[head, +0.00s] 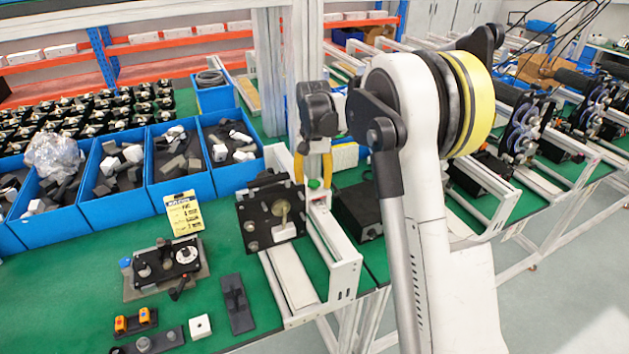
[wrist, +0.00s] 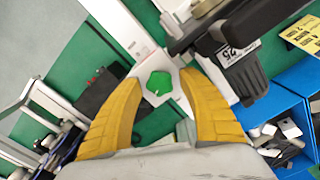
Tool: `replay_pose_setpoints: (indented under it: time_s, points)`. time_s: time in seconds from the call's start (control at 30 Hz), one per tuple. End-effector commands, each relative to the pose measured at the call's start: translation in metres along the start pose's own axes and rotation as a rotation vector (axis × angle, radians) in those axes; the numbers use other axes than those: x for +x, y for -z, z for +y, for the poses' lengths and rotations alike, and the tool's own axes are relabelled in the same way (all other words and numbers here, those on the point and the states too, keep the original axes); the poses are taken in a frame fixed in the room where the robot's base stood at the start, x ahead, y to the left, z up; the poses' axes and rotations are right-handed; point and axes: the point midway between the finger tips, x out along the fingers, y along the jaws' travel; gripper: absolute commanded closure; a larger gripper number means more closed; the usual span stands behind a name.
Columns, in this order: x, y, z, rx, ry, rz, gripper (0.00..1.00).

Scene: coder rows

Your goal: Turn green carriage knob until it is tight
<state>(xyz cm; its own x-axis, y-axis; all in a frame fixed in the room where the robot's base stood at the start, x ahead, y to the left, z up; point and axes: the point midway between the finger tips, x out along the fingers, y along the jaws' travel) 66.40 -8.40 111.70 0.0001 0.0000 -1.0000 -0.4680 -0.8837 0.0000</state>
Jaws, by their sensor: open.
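The green carriage knob (head: 314,184) sits on top of a white carriage block (head: 320,198) on the rail fixture. In the wrist view the knob (wrist: 159,84) shows as a green lobed shape on a white plate. My gripper (head: 313,172) points down just above the knob, its yellow fingers on either side of it. In the wrist view my gripper (wrist: 165,85) is open, with the knob between and slightly beyond the fingertips, and gaps show on both sides. I see no contact with the knob.
A black coder plate (head: 270,215) stands left of the knob on the white rail frame (head: 345,262). A black box (head: 358,208) lies to the right. Blue bins (head: 180,183) with parts stand at left. An upright metal post (head: 305,45) rises behind my gripper.

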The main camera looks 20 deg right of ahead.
Motion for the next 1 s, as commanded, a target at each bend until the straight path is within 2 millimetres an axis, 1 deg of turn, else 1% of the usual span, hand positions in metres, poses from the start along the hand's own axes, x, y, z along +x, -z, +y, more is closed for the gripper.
replay_pose_setpoints:
  time_s: [0.23,0.27,0.3,0.4,0.57,0.67,0.8,0.83,0.87,1.0]
  points:
    - [0.0001,0.0,0.0004,0.001,0.0,0.0,0.52]
    - [0.0001,0.0,0.0004,0.002,0.0,0.0,0.59]
    - [0.0,0.0,0.0004,0.002,0.0,0.0,0.72]
    - [0.0001,0.0,0.0004,0.002,0.0,0.0,1.0]
    - [0.0003,0.0,0.0004,0.034,0.0,0.0,1.0]
    - [0.0009,0.0,0.0002,0.167,0.0,0.0,1.0]
    - [0.0015,0.0002,-0.0002,0.433,0.0,0.0,1.0]
    - [0.0011,0.0002,-0.0001,0.421,0.0,0.0,0.61]
    - [0.0009,0.0002,-0.0001,0.417,0.0,0.0,0.52]
    - [0.0008,0.0002,-0.0001,0.415,0.0,0.0,0.52]
